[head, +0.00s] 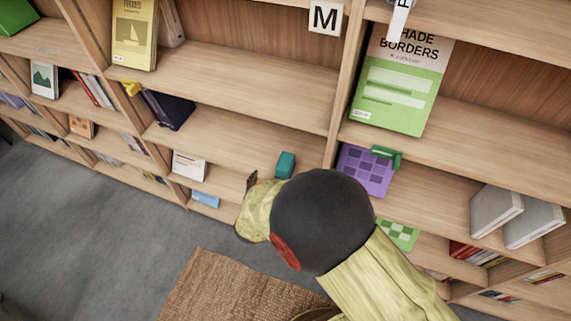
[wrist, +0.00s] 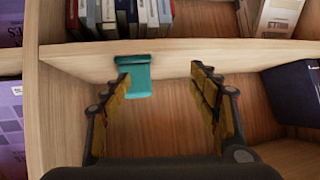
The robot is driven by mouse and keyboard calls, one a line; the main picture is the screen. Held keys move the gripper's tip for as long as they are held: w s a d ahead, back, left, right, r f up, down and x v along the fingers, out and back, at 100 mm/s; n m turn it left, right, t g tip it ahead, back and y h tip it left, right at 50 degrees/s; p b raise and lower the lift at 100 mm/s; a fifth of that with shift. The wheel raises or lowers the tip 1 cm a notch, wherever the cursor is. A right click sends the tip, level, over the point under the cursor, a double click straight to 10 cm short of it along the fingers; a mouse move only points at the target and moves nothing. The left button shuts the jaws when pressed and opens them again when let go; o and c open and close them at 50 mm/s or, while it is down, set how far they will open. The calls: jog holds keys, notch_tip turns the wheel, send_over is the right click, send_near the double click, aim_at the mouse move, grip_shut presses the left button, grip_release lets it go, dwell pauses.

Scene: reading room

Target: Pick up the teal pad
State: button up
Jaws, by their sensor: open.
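The teal pad (head: 285,165) is a small block on a wooden shelf, close to the upright divider on its right. My gripper (head: 252,182) is just left of and in front of it; my dark, round wrist hides most of the gripper in the head view. In the wrist view my gripper (wrist: 160,78) is open, with nothing held. The teal pad (wrist: 137,76) shows there at the left fingertip, which overlaps its edge. I cannot tell whether they touch.
The wooden divider (head: 343,90) stands right of the pad. A purple book (head: 363,172) is beyond it. Bare shelf lies left of the pad. A woven rug (head: 215,290) covers the floor below.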

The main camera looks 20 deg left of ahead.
aim_at(284, 165)
jog(key=w+d+r+t+h, duration=0.1)
jog(key=w+d+r+t, duration=0.1)
jog(key=d, duration=0.1)
jog(key=shift+m+h, duration=0.4)
jog(key=shift+w+d, duration=0.15)
jog(key=shift+w, duration=0.1)
jog(key=b+x, duration=0.1)
jog(key=x, duration=0.1)
jog(key=b+x, duration=0.1)
jog(key=x, duration=0.2)
jog(key=b+x, duration=0.1)
jog(key=x, duration=0.1)
jog(key=shift+w+r, duration=0.25)
jog(key=shift+w, duration=0.1)
jog(key=shift+r, duration=0.1)
jog(key=shift+c, duration=0.2)
jog(key=shift+c, duration=1.2)
jog(key=c, duration=1)
